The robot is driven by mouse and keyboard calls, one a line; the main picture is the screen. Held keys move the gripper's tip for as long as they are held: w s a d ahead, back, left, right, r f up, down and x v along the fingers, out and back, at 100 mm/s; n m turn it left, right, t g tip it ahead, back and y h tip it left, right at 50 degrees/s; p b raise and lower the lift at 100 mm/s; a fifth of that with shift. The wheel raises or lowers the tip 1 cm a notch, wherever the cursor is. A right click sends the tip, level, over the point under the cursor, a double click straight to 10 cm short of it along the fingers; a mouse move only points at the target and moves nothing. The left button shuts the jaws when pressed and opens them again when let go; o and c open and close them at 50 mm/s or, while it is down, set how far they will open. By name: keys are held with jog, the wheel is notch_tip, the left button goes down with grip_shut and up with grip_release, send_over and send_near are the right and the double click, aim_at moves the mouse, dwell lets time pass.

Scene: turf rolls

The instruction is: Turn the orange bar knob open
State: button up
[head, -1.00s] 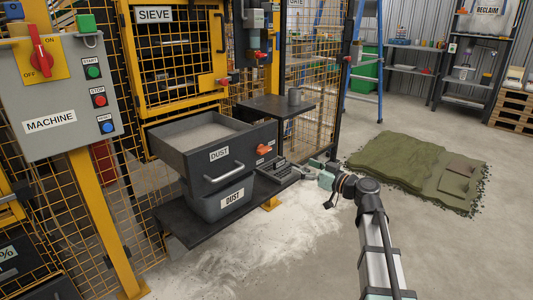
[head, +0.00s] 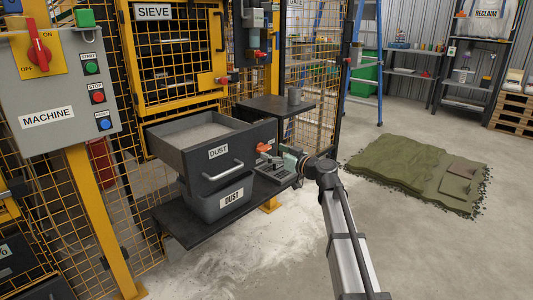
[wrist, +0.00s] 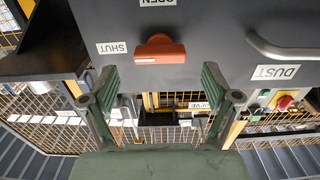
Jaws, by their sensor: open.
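The orange bar knob (wrist: 160,49) is on the dark front panel of the dust unit; in the wrist view its bar lies left to right, in line with the SHUT label (wrist: 112,48). The OPEN label (wrist: 158,2) is at the top edge, partly cut off. In the head view my gripper (head: 275,157) is close to the knob and partly overlaps the panel.
The grey DUST drawer (head: 216,166) has a bar handle, also seen in the wrist view (wrist: 285,48). A lower DUST bin (head: 229,197) stands on a dark shelf.

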aim_at(266, 149)
jog(key=shift+b+x, duration=0.3)
jog(key=shift+x, duration=1.5)
jog(key=shift+c, duration=0.3)
jog(key=c, duration=1.1)
